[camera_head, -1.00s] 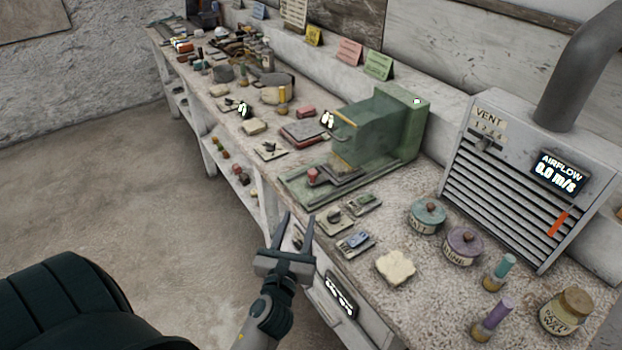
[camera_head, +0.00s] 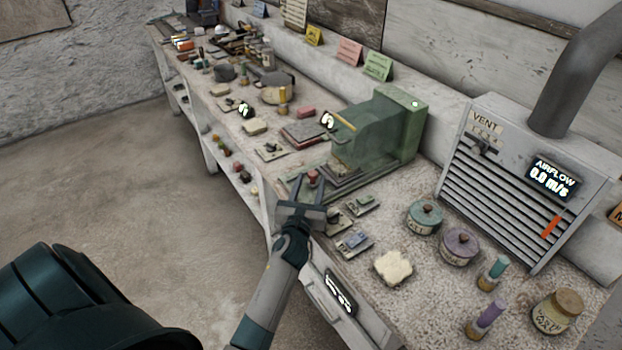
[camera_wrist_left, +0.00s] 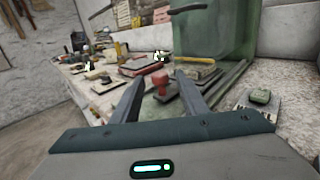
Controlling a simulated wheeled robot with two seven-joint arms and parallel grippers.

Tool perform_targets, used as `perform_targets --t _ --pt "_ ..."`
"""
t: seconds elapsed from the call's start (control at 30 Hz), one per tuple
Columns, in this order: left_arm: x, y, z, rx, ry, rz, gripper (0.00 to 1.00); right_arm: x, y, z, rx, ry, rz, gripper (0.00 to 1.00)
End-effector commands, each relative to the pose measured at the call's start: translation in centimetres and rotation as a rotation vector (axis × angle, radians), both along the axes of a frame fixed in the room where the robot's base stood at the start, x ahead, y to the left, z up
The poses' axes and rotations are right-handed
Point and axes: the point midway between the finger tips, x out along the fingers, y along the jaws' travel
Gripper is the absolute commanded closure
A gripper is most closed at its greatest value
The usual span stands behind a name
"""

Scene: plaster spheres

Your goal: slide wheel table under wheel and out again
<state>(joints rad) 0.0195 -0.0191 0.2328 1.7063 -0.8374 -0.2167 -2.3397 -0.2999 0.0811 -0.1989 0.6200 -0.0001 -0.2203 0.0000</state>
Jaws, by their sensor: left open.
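The green grinding machine (camera_head: 385,130) stands on the bench with a clear guard over its wheel area; the wheel itself is hard to make out. The wheel table (camera_head: 340,182) is a low sliding plate at its front, with a red knob (camera_head: 313,177) on it. In the left wrist view the red knob (camera_wrist_left: 161,84) shows ahead, between the finger lines. My left gripper (camera_head: 312,186) is open at the bench's front edge, its fingers pointing at the knob. From these views I cannot tell whether the fingers reach around it. My right gripper is not in view.
Small plates with parts (camera_head: 354,241) and a pale square pad (camera_head: 393,267) lie right of my left gripper. Lidded jars (camera_head: 426,216) and a vent box (camera_head: 520,180) stand further right. Tools and pots (camera_head: 275,88) crowd the bench's far end.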

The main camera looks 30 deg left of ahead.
Motion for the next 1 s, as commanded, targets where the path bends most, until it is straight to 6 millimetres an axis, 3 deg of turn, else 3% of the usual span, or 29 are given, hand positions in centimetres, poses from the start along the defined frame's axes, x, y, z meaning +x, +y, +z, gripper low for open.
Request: perform_targets --t 0.13,0.47,0.5,0.67,0.87,1.0 --pt "0.9 0.4 0.0 -0.002 -0.001 0.0 0.6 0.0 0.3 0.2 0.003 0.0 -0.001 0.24" --pt "1.1 0.5 0.0 -0.001 0.0 0.0 0.6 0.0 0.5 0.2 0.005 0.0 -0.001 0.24" --pt "1.1 0.5 0.0 -0.001 0.0 0.0 0.62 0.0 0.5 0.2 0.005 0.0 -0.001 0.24" --pt "1.1 0.5 0.0 0.0 0.0 0.0 1.0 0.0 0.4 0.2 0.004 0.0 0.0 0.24" --pt "1.5 0.3 -0.1 -0.001 0.0 -0.001 1.0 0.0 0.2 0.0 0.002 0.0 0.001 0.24" --pt "3.2 -0.4 -0.3 -0.001 0.0 -0.002 1.0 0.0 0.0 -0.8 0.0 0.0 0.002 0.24"
